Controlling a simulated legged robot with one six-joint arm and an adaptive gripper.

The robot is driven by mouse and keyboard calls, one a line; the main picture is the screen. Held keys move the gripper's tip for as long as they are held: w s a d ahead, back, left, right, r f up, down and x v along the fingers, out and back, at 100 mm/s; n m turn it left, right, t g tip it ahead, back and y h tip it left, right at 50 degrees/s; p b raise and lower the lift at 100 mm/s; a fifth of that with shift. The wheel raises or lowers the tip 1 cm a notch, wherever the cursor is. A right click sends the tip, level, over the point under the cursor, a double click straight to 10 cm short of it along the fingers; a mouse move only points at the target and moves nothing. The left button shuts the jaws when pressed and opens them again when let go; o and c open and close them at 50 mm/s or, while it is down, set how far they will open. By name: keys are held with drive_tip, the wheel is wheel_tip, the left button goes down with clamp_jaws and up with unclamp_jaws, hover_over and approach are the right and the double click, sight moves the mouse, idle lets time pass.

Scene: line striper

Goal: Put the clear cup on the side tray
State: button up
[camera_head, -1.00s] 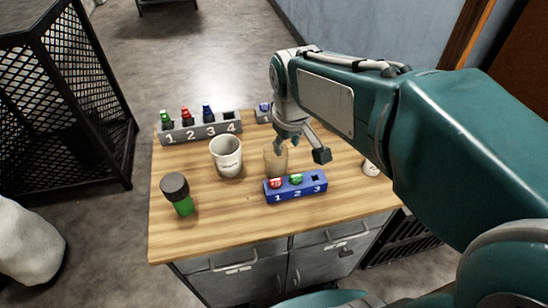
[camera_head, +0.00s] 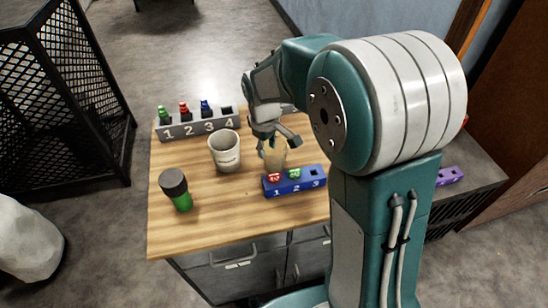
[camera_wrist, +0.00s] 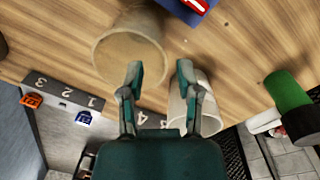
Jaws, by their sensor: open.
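The clear cup (camera_head: 277,158) is a translucent, brownish-looking cup standing on the wooden table behind the blue rack. In the wrist view the cup (camera_wrist: 128,45) is large at the top, left of centre. My gripper (camera_head: 276,146) is open just above the cup in the head view and partly covers it. In the wrist view my gripper (camera_wrist: 158,72) has its left fingertip over the cup's near rim and its right fingertip by a white mug (camera_wrist: 204,95). I cannot tell whether a finger touches the cup. I cannot clearly make out the side tray.
The white mug (camera_head: 225,152) stands left of the cup. A blue rack (camera_head: 294,183) is in front, with a red and a green item. A grey numbered rack (camera_head: 197,127) is at the back. A green bottle (camera_head: 180,193) is front left. A purple rack (camera_head: 449,176) sits on a grey surface right.

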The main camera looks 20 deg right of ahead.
sight(267, 172)
drive_tip(key=shift+w+a+f, duration=0.1)
drive_tip(key=shift+f, duration=1.45)
drive_tip(key=shift+w+a+f, duration=0.1)
drive_tip(key=shift+f, duration=1.45)
clamp_jaws()
